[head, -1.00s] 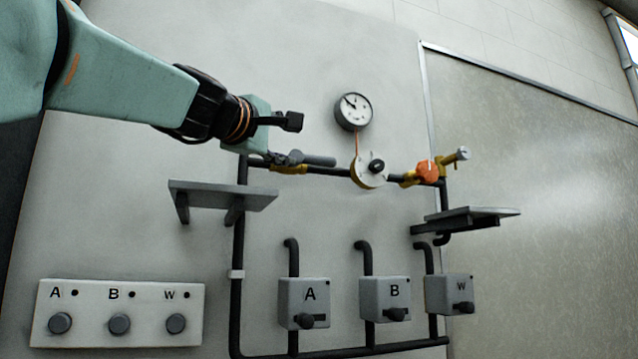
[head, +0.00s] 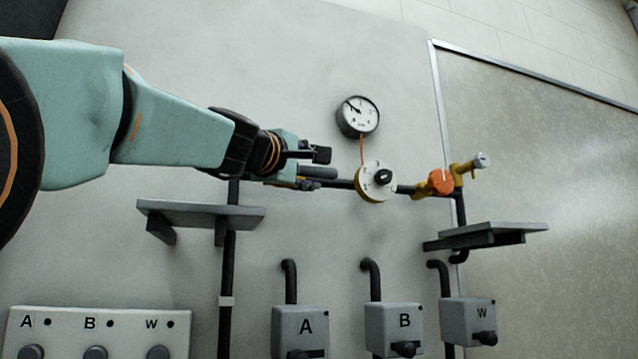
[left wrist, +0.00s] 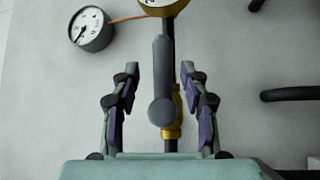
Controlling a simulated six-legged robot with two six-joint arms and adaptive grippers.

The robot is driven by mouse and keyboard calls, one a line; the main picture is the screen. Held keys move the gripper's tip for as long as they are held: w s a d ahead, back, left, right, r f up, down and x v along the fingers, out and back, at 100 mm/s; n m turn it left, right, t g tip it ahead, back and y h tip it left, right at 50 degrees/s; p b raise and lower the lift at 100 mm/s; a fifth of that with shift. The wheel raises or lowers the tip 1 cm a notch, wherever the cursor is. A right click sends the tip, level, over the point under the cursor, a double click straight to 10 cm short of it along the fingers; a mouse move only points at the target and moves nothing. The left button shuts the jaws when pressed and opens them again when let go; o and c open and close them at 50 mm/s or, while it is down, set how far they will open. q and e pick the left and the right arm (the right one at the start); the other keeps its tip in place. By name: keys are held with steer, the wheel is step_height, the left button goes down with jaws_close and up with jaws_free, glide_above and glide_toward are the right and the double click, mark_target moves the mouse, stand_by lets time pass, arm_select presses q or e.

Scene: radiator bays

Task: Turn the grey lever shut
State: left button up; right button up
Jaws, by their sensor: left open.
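The grey lever (head: 318,172) is on the pipe left of the round dial valve in the head view. In the left wrist view the lever (left wrist: 162,80) runs up and down the picture, in line with the pipe, with its rounded end toward me. Its brass valve body (left wrist: 172,112) shows just behind it. My left gripper (head: 318,168) is open at the lever. In the wrist view its two fingers (left wrist: 160,88) stand on either side of the lever, with a gap on both sides. My right gripper is not in view.
A gauge (head: 357,116) hangs above the pipe, and a dial valve (head: 376,181) and an orange knob (head: 440,181) sit to the right. Grey shelves stick out at left (head: 200,213) and right (head: 487,234). Boxes A (head: 300,325), B and W are below.

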mark_target(312, 171)
arm_select(q)
steer(key=p+x, duration=0.1)
steer(key=x, duration=0.1)
steer(key=shift+w+d, duration=0.25)
steer(key=shift+w, duration=0.35)
steer(key=shift+w+a+p, duration=0.1)
steer(key=shift+a+p, duration=0.2)
steer(key=shift+p, duration=0.15)
steer(key=shift+d, duration=0.3)
steer(key=shift+w+d+f, duration=0.1)
steer(key=shift+d, duration=0.15)
steer(key=shift+c, duration=1.1)
steer(key=shift+a, duration=0.4)
steer(key=c, duration=0.5)
steer(key=shift+d, duration=0.1)
jaws_close()
